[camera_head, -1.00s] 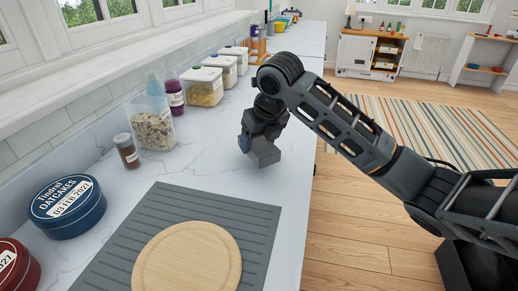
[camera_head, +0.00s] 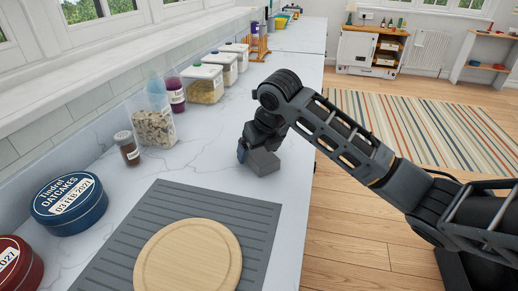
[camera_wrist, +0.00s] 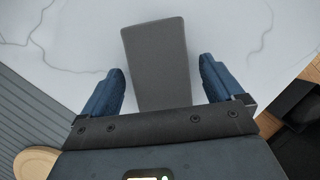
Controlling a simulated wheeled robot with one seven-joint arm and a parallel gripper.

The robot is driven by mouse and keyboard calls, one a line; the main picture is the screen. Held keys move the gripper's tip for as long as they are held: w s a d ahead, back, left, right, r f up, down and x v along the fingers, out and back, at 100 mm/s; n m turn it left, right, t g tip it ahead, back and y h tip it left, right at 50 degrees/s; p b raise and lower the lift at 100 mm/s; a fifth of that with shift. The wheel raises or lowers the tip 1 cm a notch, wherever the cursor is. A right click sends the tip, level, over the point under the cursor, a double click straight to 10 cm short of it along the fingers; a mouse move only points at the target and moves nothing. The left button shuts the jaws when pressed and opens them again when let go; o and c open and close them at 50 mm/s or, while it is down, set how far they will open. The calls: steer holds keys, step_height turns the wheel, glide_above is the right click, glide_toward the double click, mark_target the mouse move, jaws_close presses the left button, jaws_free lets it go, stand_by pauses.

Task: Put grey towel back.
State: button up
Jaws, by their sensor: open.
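The grey towel is a folded grey block. In the head view the towel (camera_head: 264,163) is low at the counter, on the right of the bare stretch, directly under my wrist. In the wrist view the towel (camera_wrist: 155,60) lies between my two blue fingers and reaches beyond their tips. My gripper (camera_wrist: 162,68) is open, with a visible gap on the right side; the left finger is very close to the towel. In the head view my gripper (camera_head: 250,150) is partly hidden by my wrist. The towel's near end is hidden behind the gripper body.
A grey ribbed mat (camera_head: 135,225) with a round wooden board (camera_head: 188,256) lies in front. A blue tin (camera_head: 69,203), a spice jar (camera_head: 126,148) and several containers line the wall at left. The counter's right edge is close to the towel.

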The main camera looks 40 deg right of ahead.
steer(key=shift+r, duration=0.1)
steer(key=d+b+v, duration=0.1)
steer(key=v, duration=1.1)
steer(key=shift+a, duration=0.45)
